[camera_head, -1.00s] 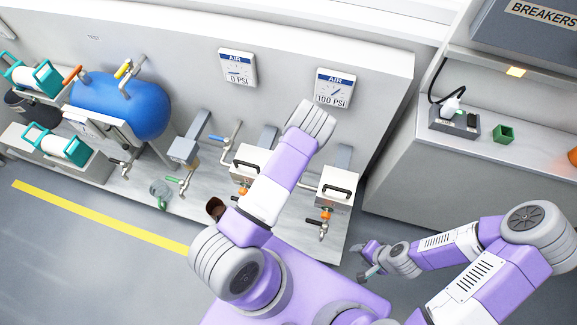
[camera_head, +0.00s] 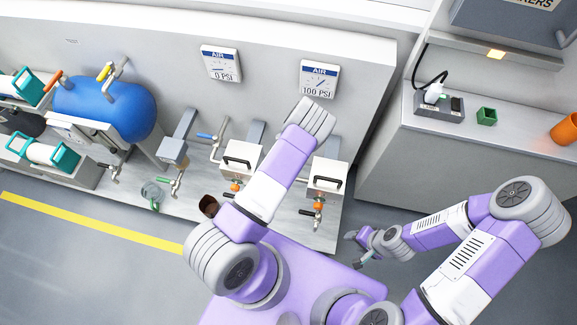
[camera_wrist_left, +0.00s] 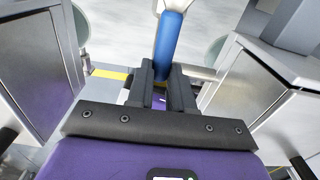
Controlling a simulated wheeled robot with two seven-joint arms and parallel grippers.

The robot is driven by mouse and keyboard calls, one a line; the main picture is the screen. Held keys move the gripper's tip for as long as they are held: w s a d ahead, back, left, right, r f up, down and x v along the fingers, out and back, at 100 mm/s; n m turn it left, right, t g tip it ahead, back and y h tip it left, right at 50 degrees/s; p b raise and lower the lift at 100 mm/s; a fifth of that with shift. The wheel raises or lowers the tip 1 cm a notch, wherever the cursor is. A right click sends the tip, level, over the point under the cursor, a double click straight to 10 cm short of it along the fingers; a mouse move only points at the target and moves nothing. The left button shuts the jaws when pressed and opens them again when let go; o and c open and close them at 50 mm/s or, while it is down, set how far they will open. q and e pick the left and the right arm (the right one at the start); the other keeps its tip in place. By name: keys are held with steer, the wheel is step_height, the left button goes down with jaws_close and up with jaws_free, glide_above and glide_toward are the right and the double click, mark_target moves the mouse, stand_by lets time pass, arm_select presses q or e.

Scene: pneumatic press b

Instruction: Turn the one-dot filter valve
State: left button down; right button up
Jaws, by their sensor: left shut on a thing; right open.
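In the left wrist view my left gripper (camera_wrist_left: 160,92) is shut, with a blue valve handle (camera_wrist_left: 170,45) at its fingertips, between two metal boxes. The head view hides this gripper behind my raised left arm. There, a blue-handled valve (camera_head: 206,136) shows left of the arm. Two white filter boxes with black handles, the left one (camera_head: 241,158) and the right one (camera_head: 326,176), stand at the bench with orange fittings and taps below. No dot marks can be made out. My right gripper (camera_head: 359,249) is open and empty, low in front of the bench's right end.
A blue tank (camera_head: 118,105) stands at the left. Gauge signs read 0 PSI (camera_head: 221,64) and 100 PSI (camera_head: 319,79). A counter with a green cup (camera_head: 486,116) and an orange item (camera_head: 565,129) is at the right. A yellow line (camera_head: 90,222) crosses open floor.

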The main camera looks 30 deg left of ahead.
arm_select(q)
steer(key=c, duration=1)
jaws_free()
step_height(320, 180, up, 8)
steer(key=p, duration=0.2)
steer(key=shift+f+p, duration=0.2)
steer(key=shift+p, duration=0.15)
steer(key=s+d+f+m+g, duration=0.1)
steer(key=s+d+m+g, duration=0.15)
steer(key=s+m, duration=1.3)
steer(key=s+d+r+m+t+h, duration=0.1)
steer(key=d+m, duration=0.4)
steer(key=m, duration=0.5)
steer(key=s+d+r+m+t+h, duration=0.1)
steer(key=d+r+m, duration=0.4)
steer(key=m, duration=0.5)
steer(key=shift+s+d+r+m+t+h+p, duration=0.2)
steer(key=shift+s+d+m+t+h+p, duration=0.25)
steer(key=shift+h, duration=0.65)
